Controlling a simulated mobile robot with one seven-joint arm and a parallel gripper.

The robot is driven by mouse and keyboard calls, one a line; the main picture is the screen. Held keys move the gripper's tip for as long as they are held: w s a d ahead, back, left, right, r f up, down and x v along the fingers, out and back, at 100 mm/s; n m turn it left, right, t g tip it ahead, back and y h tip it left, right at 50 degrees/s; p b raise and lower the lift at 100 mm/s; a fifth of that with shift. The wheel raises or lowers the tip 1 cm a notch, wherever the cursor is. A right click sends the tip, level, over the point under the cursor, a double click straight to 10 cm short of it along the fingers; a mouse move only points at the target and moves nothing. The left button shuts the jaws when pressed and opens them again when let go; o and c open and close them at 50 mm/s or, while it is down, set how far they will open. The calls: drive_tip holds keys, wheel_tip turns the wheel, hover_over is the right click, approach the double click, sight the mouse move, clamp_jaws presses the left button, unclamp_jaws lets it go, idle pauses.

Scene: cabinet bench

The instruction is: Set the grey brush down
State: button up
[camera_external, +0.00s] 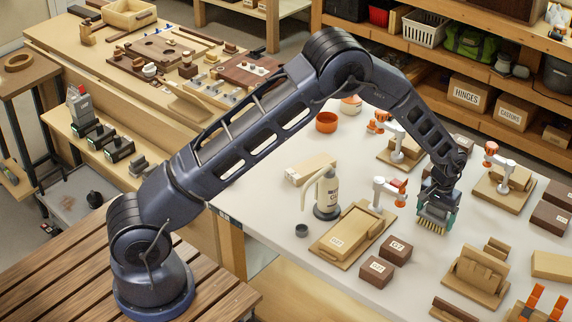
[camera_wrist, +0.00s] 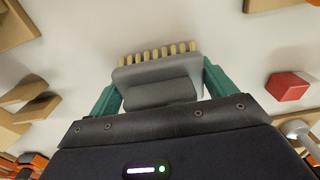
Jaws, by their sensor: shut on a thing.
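My gripper (camera_external: 437,208) is over the white bench on the right side of the external view, pointing down. It is shut on the grey brush (camera_wrist: 157,84), which has a grey body and a row of pale yellow bristle tufts. In the wrist view the teal fingers (camera_wrist: 158,92) hold the brush at its two sides. In the external view the bristles (camera_external: 432,225) show below the fingers, close to the bench top (camera_external: 345,165). I cannot tell whether they touch it.
A wooden holder (camera_external: 478,272) stands in front on the right. In the wrist view a red block (camera_wrist: 288,87) lies right of the brush. Bare bench surrounds the brush.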

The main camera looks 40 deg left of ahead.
drive_tip(key=shift+f, duration=0.1)
drive_tip(key=o, duration=0.9)
wheel_tip(320, 180, up, 12)
drive_tip(key=shift+f, duration=0.25)
drive_tip(key=shift+a+r, duration=0.15)
drive_tip(key=shift+r, duration=0.45)
drive_tip(key=s+a+r+t, duration=0.1)
drive_tip(key=s+a+r, duration=0.6)
drive_tip(key=a+r, duration=0.5)
drive_tip(key=s+a+r+t, duration=0.1)
drive_tip(key=s+a+r, duration=0.8)
drive_tip(key=r, duration=0.4)
drive_tip(key=s+a+r+t, duration=0.1)
drive_tip(key=s+a, duration=0.4)
drive_tip(key=s, duration=0.5)
drive_tip(key=s+a+r, duration=0.1)
drive_tip(key=s+a, duration=0.5)
drive_tip(key=s, duration=0.4)
drive_tip(key=s+a+r+t, duration=0.1)
drive_tip(key=s+a, duration=0.4)
drive_tip(key=s, duration=0.5)
drive_tip(key=shift+a+t, duration=0.3)
drive_tip(key=shift+a, duration=0.1)
